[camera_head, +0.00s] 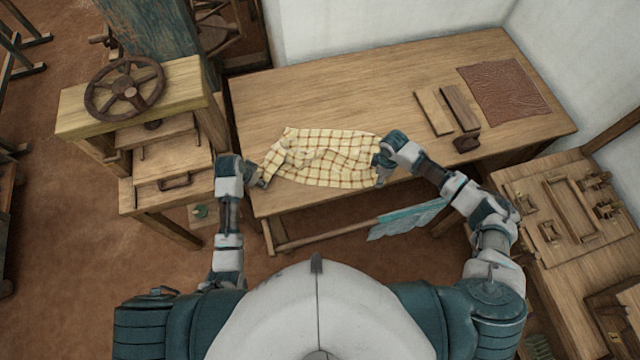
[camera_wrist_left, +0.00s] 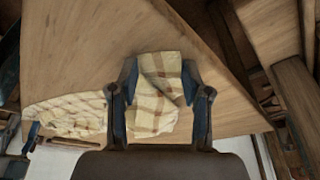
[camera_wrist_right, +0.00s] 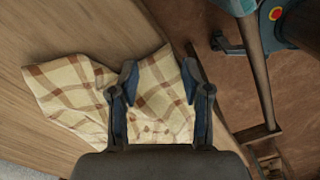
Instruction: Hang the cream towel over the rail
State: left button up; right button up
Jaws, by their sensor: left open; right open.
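The cream towel (camera_head: 322,155), with a brown check, lies crumpled on the wooden table near its front edge. It also shows in the left wrist view (camera_wrist_left: 157,100) and the right wrist view (camera_wrist_right: 75,92). My left gripper (camera_head: 262,178) is open at the towel's left end, with cloth between its fingers (camera_wrist_left: 158,88). My right gripper (camera_head: 380,170) is open at the towel's right end, with cloth between its fingers (camera_wrist_right: 160,78). A wooden rail (camera_head: 330,235) runs below the table's front edge, with a teal cloth (camera_head: 405,218) over its right part.
Wooden blocks (camera_head: 434,112), a small dark object (camera_head: 466,143) and a red-brown mat (camera_head: 504,90) lie on the right of the table (camera_head: 340,85). A wooden stand with a handwheel (camera_head: 125,88) is at left. A bench with wooden fittings (camera_head: 560,205) is at right.

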pick_arm(q)
jog(key=shift+f, duration=0.25)
jog(key=shift+d, duration=0.15)
pick_arm(e)
jog(key=shift+d, duration=0.15)
jog(key=shift+f, duration=0.1)
pick_arm(q)
jog(key=shift+s, duration=0.1)
jog(key=c, duration=0.8)
pick_arm(e)
jog(key=shift+s, duration=0.1)
jog(key=c, duration=0.8)
pick_arm(q)
grip_shut()
pick_arm(e)
jog(key=shift+f, duration=0.1)
grip_shut()
pick_arm(q)
jog(key=shift+f, duration=0.1)
jog(key=shift+s+f, duration=0.1)
pick_arm(e)
jog(key=shift+s+f, duration=0.1)
jog(key=shift+s, duration=0.05)
